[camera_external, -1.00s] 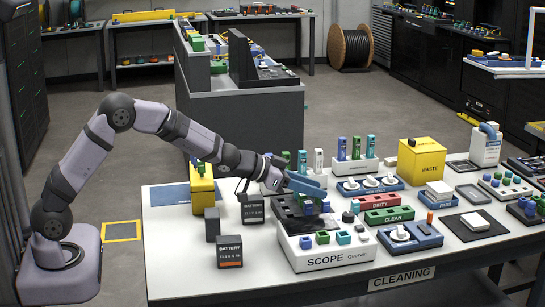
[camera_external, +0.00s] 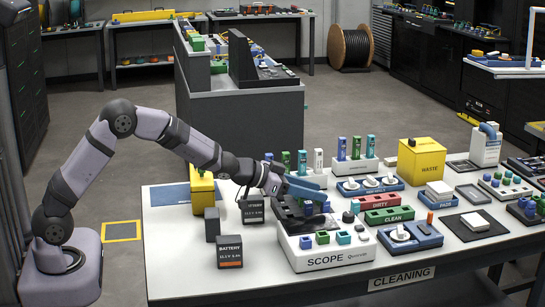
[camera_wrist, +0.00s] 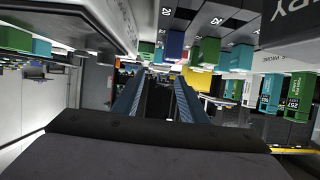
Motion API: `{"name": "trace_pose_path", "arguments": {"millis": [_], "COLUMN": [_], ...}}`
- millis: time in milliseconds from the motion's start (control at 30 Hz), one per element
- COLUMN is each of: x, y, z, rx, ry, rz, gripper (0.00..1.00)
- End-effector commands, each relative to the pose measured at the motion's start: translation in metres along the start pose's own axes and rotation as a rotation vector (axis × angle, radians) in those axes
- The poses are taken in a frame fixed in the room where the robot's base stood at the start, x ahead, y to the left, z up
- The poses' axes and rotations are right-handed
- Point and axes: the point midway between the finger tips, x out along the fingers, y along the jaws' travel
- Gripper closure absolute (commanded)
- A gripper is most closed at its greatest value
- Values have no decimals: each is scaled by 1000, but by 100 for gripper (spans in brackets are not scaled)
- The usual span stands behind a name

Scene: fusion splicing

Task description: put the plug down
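My gripper (camera_external: 306,188), with blue fingers, is over the dark recessed top at the back of the white SCOPE box (camera_external: 325,262). In the wrist view its two fingers (camera_wrist: 158,98) stand apart, with no plug clearly seen between them. Small blue and purple plugs (camera_external: 308,208) show just below the fingers in the outside view. I cannot tell whether the fingers touch them. Several green, blue and teal plugs stand in the front of the SCOPE box, including a blue one (camera_external: 305,242). I cannot tell which plug the task means.
Two dark battery blocks (camera_external: 230,252) and a yellow block (camera_external: 202,192) stand left of the SCOPE box. Red DIRTY (camera_external: 378,201) and green CLEAN (camera_external: 390,215) trays lie to its right, with a yellow WASTE bin (camera_external: 421,163) behind.

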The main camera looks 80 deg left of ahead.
Motion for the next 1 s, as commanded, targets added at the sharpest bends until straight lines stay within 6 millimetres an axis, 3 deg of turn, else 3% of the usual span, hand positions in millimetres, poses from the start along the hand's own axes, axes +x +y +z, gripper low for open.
{"name": "trace_pose_path", "arguments": {"millis": [167,600,1000], "x": [10,59,68], "y": [1,1,1], "z": [0,-1,-1], "rx": [0,0,0], "ry": [-1,-1,0], "rz": [1,1,1], "gripper": [61,61,61]}}
